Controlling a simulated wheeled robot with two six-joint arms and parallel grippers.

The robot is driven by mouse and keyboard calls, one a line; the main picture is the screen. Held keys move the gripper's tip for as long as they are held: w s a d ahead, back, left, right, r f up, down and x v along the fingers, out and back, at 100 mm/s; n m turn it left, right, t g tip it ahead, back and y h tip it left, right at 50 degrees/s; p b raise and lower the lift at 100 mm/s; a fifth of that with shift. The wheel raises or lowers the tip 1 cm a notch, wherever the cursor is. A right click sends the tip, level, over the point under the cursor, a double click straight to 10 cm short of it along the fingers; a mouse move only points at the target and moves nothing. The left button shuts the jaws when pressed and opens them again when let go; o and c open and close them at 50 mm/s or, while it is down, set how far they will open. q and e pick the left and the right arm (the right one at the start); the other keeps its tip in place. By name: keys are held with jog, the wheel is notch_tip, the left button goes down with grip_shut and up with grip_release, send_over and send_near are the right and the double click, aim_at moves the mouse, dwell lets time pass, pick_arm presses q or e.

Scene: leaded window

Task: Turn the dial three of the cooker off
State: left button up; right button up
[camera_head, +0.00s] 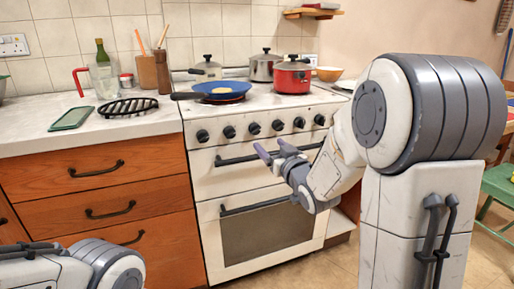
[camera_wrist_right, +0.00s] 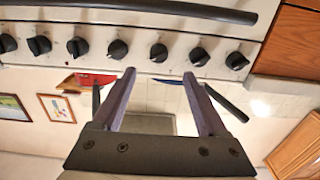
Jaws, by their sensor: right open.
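The white cooker (camera_head: 205,165) has a row of several black dials on its front. Counted from the left, the third dial (camera_head: 254,128) is near the middle of the row; it also shows in the upside-down right wrist view (camera_wrist_right: 158,53). I cannot tell its setting surely. My right gripper (camera_head: 273,150) is open and empty, below and in front of the dials. In the right wrist view its fingers (camera_wrist_right: 160,74) are spread, with the third dial beyond the gap between them, apart from them. My left arm shows only partly at the bottom left; its gripper is out of view.
A blue pan (camera_head: 222,88) with food stands on a red-glowing ring. A red pot (camera_head: 291,77) and two grey pots stand on the hob. The oven handle (camera_head: 237,159) runs below the dials. The worktop (camera_head: 35,137) with drawers lies left of the cooker.

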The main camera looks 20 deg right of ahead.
aim_at(257, 132)
jog(key=w+b, duration=0.1)
jog(key=w, duration=0.9)
jog(key=shift+w+a, duration=0.15)
grip_shut()
